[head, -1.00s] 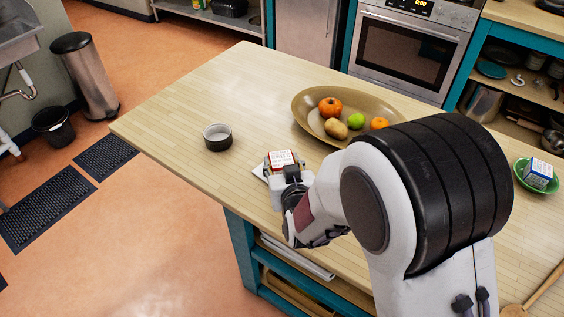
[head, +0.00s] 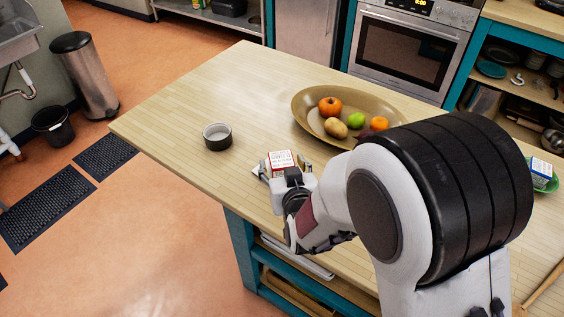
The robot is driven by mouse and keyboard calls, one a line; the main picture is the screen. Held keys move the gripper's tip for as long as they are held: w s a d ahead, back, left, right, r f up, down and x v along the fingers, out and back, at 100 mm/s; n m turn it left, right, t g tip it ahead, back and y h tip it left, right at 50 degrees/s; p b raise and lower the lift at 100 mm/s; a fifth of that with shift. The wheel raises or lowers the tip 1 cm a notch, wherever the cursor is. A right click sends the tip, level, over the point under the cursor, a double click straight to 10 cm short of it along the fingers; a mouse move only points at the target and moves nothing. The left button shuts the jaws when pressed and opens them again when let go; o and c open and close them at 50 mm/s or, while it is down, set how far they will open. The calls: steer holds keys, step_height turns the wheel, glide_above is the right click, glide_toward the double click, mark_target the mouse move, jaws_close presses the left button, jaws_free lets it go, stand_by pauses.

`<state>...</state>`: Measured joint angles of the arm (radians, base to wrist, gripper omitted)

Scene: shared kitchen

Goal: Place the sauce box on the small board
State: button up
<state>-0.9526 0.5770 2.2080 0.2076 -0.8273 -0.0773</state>
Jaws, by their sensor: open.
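The sauce box (head: 281,158), apparently the red and white carton, stands upright near the table's front edge. My gripper (head: 285,172) is open, with its fingers spread around the near part of the carton. The gripper body hides the carton's lower part and its base. A pale corner (head: 257,171) shows just left of the carton, probably the small board. Most of it is hidden, so I cannot tell for sure whether the carton rests fully on it.
A small dark-rimmed bowl (head: 217,137) stands to the left. A large tan oval dish (head: 303,103) with fruit and vegetables lies behind. A blue and white carton (head: 541,171) sits in a green bowl (head: 556,186) at the right. The table's left part is clear.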

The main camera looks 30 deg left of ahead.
steer(key=shift+v, duration=5.1)
steer(key=shift+r, duration=0.1)
steer(key=w+d+r+m+h, duration=0.1)
steer(key=w+d+r+h, duration=0.15)
steer(key=d, duration=0.45)
steer(key=w+d+r+m+g+h, duration=0.1)
steer(key=d+r+m, duration=0.15)
steer(key=d, duration=0.55)
steer(key=w+d+r+m+h, duration=0.1)
steer(key=d+r, duration=0.2)
steer(key=d, duration=0.4)
steer(key=s+d+r+m+g+h, duration=0.1)
steer(key=s+d+m+h, duration=0.1)
steer(key=s+d, duration=0.6)
steer(key=s+d+r+m+g+h, duration=0.2)
steer(key=s+d, duration=0.6)
steer(key=d, duration=0.5)
steer(key=shift+d+h, duration=0.2)
steer(key=shift+h, duration=0.35)
